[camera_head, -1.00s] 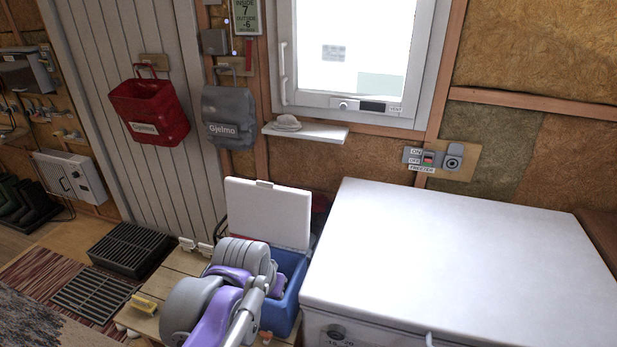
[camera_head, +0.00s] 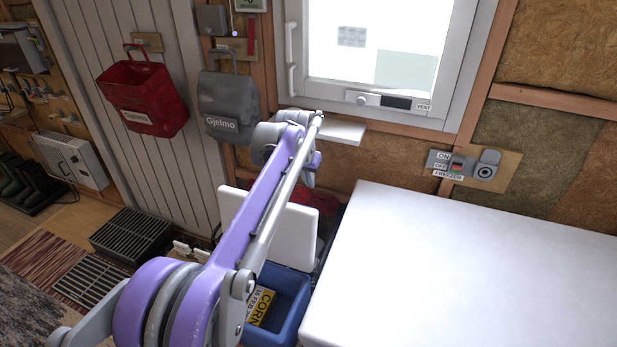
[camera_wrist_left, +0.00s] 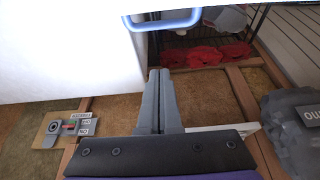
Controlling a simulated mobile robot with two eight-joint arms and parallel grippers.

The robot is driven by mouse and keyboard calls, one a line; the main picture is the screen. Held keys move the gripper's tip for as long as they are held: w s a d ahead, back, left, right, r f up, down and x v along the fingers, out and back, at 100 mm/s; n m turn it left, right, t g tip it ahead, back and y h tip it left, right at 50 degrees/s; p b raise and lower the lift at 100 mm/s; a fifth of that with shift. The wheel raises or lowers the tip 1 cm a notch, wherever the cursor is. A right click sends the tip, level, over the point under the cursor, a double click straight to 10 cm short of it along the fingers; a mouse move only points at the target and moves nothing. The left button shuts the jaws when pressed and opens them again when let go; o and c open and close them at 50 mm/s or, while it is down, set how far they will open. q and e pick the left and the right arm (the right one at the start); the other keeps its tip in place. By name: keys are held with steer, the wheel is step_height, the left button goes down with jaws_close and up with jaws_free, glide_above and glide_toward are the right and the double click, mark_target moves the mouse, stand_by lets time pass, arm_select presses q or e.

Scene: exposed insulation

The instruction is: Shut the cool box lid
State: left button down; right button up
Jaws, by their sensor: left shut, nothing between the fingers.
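The cool box (camera_head: 292,290) is a blue tub in the head view, left of the white freezer. Its white lid (camera_head: 290,232) stands up, open, at the back of the tub, partly covered by my left arm. In the left wrist view my left gripper (camera_wrist_left: 161,75) is shut and empty. A blue bar (camera_wrist_left: 165,22) shows beyond its tips, apart from them. My right gripper is in neither view.
The white freezer (camera_head: 470,275) fills the right side, close to the box. A white shelf (camera_head: 345,132) juts out under the window. A grey bag (camera_head: 229,105) and a red bag (camera_head: 143,98) hang on the wall. Red things (camera_wrist_left: 205,54) lie in a wire rack.

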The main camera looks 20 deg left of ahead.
arm_select(q)
step_height(320, 180, down, 6)
steer(key=s, duration=0.1)
steer(key=shift+s, duration=0.2)
steer(key=shift+r, duration=0.1)
stand_by(0.5)
